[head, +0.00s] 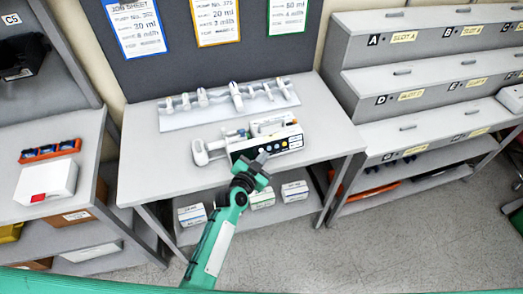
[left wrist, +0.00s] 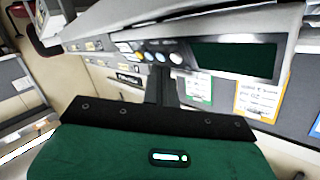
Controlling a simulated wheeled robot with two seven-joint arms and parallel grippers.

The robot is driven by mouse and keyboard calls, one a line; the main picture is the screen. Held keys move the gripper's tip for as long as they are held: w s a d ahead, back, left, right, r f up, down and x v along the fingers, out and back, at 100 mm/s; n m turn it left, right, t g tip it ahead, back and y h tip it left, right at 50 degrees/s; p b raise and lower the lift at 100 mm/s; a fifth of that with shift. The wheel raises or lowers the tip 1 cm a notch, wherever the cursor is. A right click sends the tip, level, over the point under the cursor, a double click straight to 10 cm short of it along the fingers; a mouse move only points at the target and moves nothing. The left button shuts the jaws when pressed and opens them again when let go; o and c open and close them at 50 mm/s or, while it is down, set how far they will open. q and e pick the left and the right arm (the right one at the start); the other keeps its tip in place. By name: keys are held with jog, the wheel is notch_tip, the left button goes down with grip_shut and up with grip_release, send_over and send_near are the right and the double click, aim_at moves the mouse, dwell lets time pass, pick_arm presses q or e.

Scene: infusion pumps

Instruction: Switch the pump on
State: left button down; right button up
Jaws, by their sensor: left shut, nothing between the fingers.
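The white infusion pump (head: 284,131) lies on the grey table, its front panel with coloured buttons facing me. In the left wrist view the pump (left wrist: 215,25) fills the top, with a row of round buttons (left wrist: 150,57) and a dark screen (left wrist: 236,60) that looks blank. My left gripper (head: 262,157) is shut and empty. Its tips are at the lower front of the panel and hide part of it. In the left wrist view the gripper (left wrist: 162,88) points at the button row. I cannot tell whether the tips touch the pump. My right gripper is out of view.
A rack of several syringes (head: 172,121) lies behind the pump on the table (head: 150,180). Job sheets (head: 215,20) hang on the board behind. Stepped shelves (head: 360,90) stand at the right. A side table with a white box (head: 60,178) stands at the left.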

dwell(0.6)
pick_arm(q)
jog(key=shift+w+a+f, duration=0.15)
jog(key=shift+w+f, duration=0.05)
jog(key=shift+w, duration=0.15)
jog(key=shift+w+a+f+b, duration=0.1)
jog(key=shift+w+b, duration=0.2)
jog(key=shift+b, duration=0.1)
dwell(0.6)
jog(key=shift+s, duration=0.15)
jog(key=shift+s+d+r+p, duration=0.25)
jog(key=shift+s+r+p, duration=0.05)
jog(key=shift+s+p, duration=0.3)
jog(key=shift+w, duration=0.1)
jog(key=s+p, duration=0.1)
jog(key=s+d+r+p, duration=0.1)
jog(key=s, duration=0.1)
jog(key=s+r+p, duration=0.1)
jog(key=p, duration=0.1)
jog(key=shift+s+d, duration=0.15)
jog(key=shift+d, duration=0.2)
